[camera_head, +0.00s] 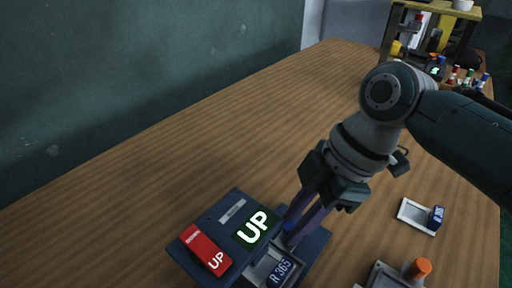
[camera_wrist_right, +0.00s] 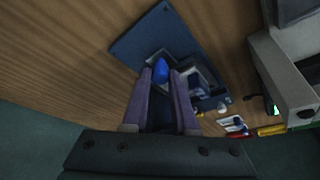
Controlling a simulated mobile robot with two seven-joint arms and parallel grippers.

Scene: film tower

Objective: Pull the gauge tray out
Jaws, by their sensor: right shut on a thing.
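A dark blue unit (camera_head: 205,222) stands on the table at the bottom of the head view. A grey tray with an "R 365" label (camera_head: 281,271) shows at its front right side, partly cut off by the frame edge. My right gripper (camera_head: 296,226) reaches down beside it with purple fingers. In the wrist view, its fingertips (camera_wrist_right: 162,76) are closed around a blue knob (camera_wrist_right: 160,69) at the unit. The knob is mostly hidden by the fingers in the head view. How far the tray stands out I cannot tell. My left gripper is not in view.
A small white tray with a blue piece (camera_head: 416,214) and a grey holder with an orange knob (camera_head: 419,268) lie right.

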